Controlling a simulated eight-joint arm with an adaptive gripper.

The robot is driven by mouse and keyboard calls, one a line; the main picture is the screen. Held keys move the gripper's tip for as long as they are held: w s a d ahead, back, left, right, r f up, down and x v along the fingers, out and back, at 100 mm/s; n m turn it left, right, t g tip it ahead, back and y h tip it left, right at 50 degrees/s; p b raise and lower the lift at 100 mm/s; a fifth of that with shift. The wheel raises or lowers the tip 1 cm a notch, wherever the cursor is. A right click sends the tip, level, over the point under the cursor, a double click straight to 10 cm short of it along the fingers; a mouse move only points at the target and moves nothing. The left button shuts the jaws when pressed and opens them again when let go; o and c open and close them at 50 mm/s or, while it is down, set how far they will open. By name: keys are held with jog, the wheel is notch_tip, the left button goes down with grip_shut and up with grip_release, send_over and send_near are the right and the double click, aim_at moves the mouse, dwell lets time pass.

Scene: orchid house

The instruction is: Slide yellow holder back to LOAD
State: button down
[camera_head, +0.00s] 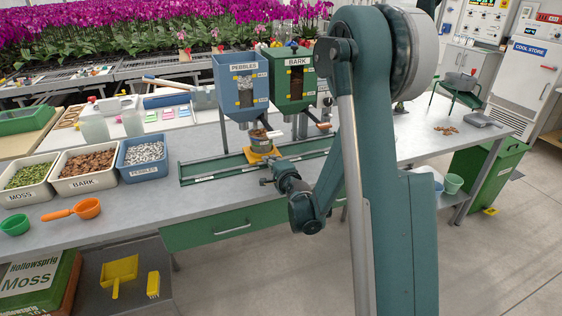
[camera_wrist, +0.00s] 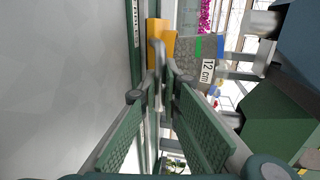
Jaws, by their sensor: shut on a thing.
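The yellow holder (camera_head: 251,157) sits on the green rail (camera_head: 215,171) on the bench, below the gap between the PEBBLES hopper (camera_head: 229,90) and the BARK hopper (camera_head: 279,86). A pot (camera_head: 259,139) stands on it. In the wrist view the holder (camera_wrist: 158,30) and the pot's "12 cm" label (camera_wrist: 207,71) show beyond my fingers. My gripper (camera_wrist: 160,82) is shut on the holder's grey upright handle (camera_wrist: 158,50), at the front of the holder. A small label (camera_head: 203,177) marks the rail's left end; its word is too small to read.
Bins of moss (camera_head: 26,175), bark (camera_head: 88,165) and pebbles (camera_head: 143,158) stand to the left of the rail. The rail's left stretch looks clear. My arm hides part of the bench to the right.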

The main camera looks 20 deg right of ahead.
jog(key=a+b, duration=0.1)
jog(key=a, duration=2.6)
jog(key=shift+a+b, duration=0.3)
jog(key=shift+a, duration=0.1)
jog(key=shift+a, duration=0.1)
jog(key=c, duration=2.7)
grip_release()
jog(key=shift+a, duration=0.1)
jog(key=shift+o, duration=0.9)
jog(key=shift+s, duration=0.15)
jog(key=shift+v, duration=5.9)
